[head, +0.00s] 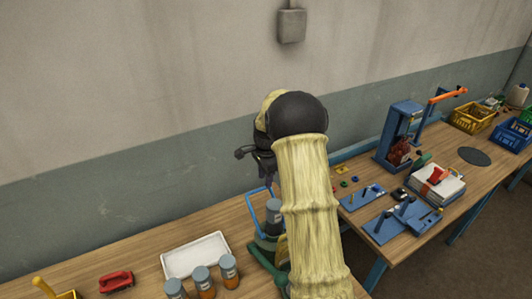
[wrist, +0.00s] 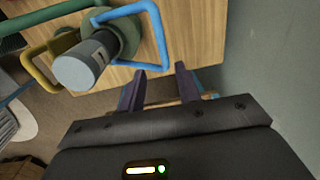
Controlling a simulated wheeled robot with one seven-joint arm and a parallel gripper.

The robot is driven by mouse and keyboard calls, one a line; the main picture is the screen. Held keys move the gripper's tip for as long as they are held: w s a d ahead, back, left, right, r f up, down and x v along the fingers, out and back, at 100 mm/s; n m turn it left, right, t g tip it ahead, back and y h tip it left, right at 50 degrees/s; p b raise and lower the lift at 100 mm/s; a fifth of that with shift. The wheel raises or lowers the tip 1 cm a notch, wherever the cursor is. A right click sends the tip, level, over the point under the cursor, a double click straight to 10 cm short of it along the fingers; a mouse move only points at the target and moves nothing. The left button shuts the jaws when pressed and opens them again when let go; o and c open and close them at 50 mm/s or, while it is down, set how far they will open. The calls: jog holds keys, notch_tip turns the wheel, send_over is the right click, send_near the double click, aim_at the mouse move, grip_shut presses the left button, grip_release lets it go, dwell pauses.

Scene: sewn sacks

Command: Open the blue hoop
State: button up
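The blue hoop (wrist: 160,38) shows in the wrist view as a bent bar beside a grey-capped cylinder (wrist: 86,62), which stands in a green holder (wrist: 126,32). In the head view the blue hoop (head: 252,208) rises at the left of the cylinder (head: 273,216), partly hidden by my arm. My gripper (wrist: 160,84) is open, its two dark fingers apart with nothing seen between them. Its fingertips are close to the hoop's lower corner in the wrist view; I cannot tell whether they touch. In the head view my arm hides most of the gripper (head: 262,168).
A yellow hoop (wrist: 34,66) is at the left in the wrist view. A white tray (head: 196,256), several capped jars (head: 203,280) and a red-handled tool (head: 116,282) lie left of my arm. Blue fixtures (head: 400,220) stand on the right bench. The wall is close behind.

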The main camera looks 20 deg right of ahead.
notch_tip(320, 180, up, 16)
jog(key=b, duration=0.3)
jog(key=shift+s+f, duration=0.15)
jog(key=shift+s, duration=0.3)
